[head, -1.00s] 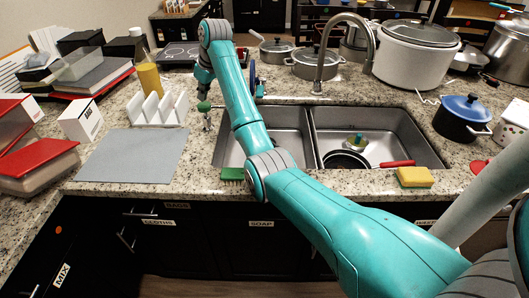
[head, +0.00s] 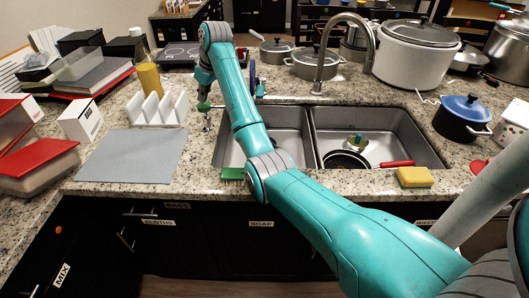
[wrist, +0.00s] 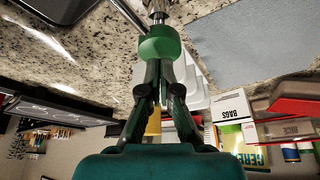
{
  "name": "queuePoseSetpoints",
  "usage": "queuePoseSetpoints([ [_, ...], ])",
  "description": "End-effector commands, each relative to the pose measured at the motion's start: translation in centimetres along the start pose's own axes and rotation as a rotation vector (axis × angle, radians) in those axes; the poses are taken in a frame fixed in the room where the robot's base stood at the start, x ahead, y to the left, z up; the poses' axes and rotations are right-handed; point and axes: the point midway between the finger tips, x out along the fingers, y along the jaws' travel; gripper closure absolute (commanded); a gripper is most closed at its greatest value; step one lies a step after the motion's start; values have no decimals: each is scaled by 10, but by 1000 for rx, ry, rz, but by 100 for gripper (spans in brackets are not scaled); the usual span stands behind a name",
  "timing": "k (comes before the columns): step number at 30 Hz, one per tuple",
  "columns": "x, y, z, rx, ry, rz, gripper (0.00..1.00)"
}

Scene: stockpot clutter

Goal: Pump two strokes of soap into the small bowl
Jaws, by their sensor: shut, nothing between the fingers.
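The soap pump has a green head on a shiny metal stem. In the head view its green head (head: 204,107) stands by the left sink's back left corner. In the wrist view the green head (wrist: 161,44) is right in front of the fingertips. My gripper (wrist: 161,88) is shut and empty, over the pump head; I cannot tell if it touches. In the head view my gripper (head: 204,90) points down above the pump. I cannot make out the small bowl in either view; my arm hides part of the left sink.
The double sink's right basin (head: 395,125) holds a dark pan (head: 345,160) with a red handle. The tall faucet (head: 322,60) rises behind the sink. A white rack (head: 158,110) and a grey mat (head: 133,156) lie left. A yellow sponge (head: 414,177) is at the front edge.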

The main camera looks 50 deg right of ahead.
Motion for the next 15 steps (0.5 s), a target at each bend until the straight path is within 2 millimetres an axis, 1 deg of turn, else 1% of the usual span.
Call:
queuePoseSetpoints([
  [15, 14, 0, 6, 0, 0, 0, 100],
])
